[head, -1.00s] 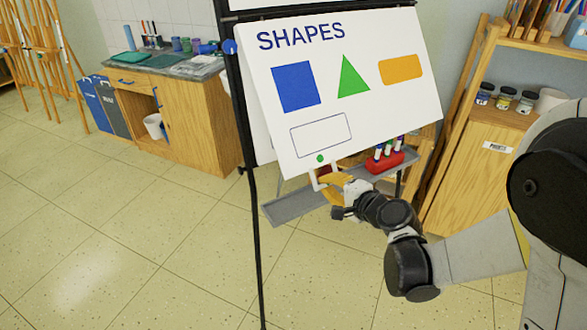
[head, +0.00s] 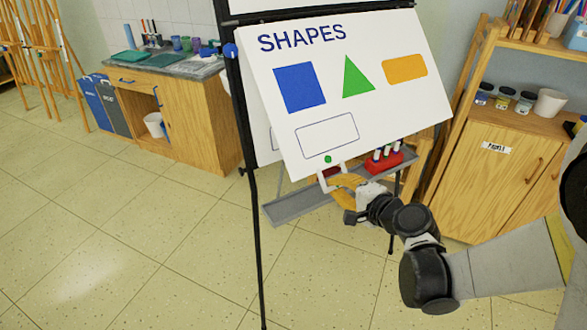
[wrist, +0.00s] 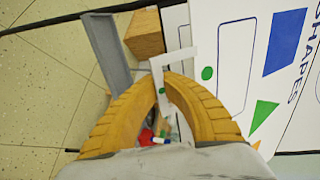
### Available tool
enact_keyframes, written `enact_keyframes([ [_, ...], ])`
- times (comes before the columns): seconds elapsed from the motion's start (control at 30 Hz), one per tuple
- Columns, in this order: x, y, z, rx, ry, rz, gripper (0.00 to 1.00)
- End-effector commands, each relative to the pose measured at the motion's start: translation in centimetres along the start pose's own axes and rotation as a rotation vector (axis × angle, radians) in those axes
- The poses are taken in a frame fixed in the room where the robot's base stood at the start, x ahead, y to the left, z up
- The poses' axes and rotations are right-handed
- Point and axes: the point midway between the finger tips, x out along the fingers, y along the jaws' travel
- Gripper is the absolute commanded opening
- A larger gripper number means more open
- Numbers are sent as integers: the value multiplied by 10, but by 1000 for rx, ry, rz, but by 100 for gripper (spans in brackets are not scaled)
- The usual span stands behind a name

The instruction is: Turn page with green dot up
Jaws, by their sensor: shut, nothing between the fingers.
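The white SHAPES page (head: 370,110) hangs from the flip-chart easel, its lower edge swung out from the sheet behind it. The green dot (head: 328,159) is at its bottom edge, above a white loop-like tab (head: 321,178). In the wrist view the dot (wrist: 207,73) is right of the fingertips and the tab (wrist: 185,62) is at them. My gripper (head: 332,183) has yellow-orange fingers, shut with nothing between them, at the tab. In the wrist view its tips (wrist: 162,76) meet at the tab; how far they pass through the loop is unclear.
A grey tray (head: 300,206) under the page carries a red holder (head: 384,164) with several markers. The black easel leg (head: 257,250) stands left of my gripper. A wooden cabinet (head: 480,185) with jars is at the right. The floor at front left is clear.

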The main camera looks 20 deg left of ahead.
Motion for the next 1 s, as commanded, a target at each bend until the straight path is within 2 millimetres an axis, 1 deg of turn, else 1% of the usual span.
enact_keyframes([
  [0.03, -5, -3, 0, 1, 1, 0, 0],
  [0.6, -52, -23, -1, 1, 1, 0, 0],
  [0.73, -57, -25, 0, 0, 1, 0, 0],
  [1.0, -58, -24, 0, 0, 1, 0, 0],
])
